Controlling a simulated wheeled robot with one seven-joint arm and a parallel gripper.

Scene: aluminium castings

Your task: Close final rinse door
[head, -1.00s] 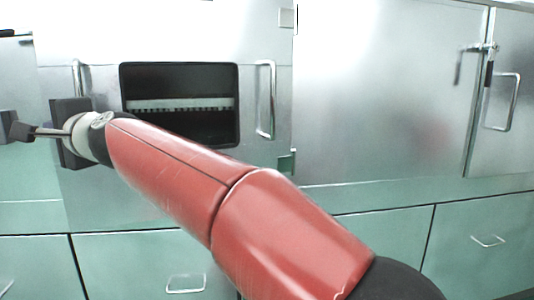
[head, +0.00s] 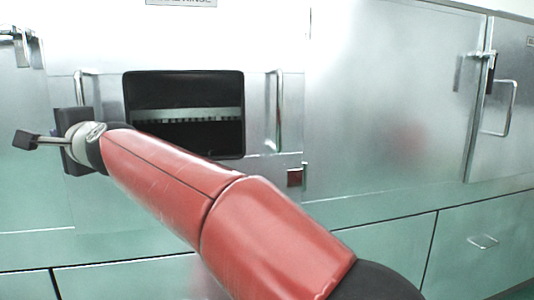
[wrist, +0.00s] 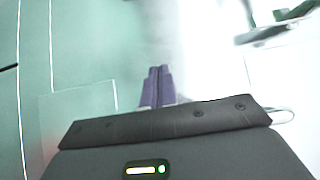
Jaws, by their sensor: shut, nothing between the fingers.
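The final rinse door (head: 262,120) is a metal panel with a dark window (head: 185,112) and upright bar handles at its right (head: 279,110) and left (head: 80,88). A partly cut-off sign (head: 181,2) ending in "RINSE" is above it. Through the window a pale, notched strip shows. My arm crosses in front of the panel's lower left. I cannot tell if the door is fully shut. My gripper (head: 25,140) is left of the left handle, apart from it as far as I can see. In the wrist view its fingers (wrist: 158,86) are together and empty.
A small dark red square (head: 295,177) is below the door's right side. A large plain metal panel (head: 390,100) and a latched door (head: 500,110) stand to the right. Green drawer fronts (head: 470,245) run along below. Another latch (head: 22,42) is at upper left.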

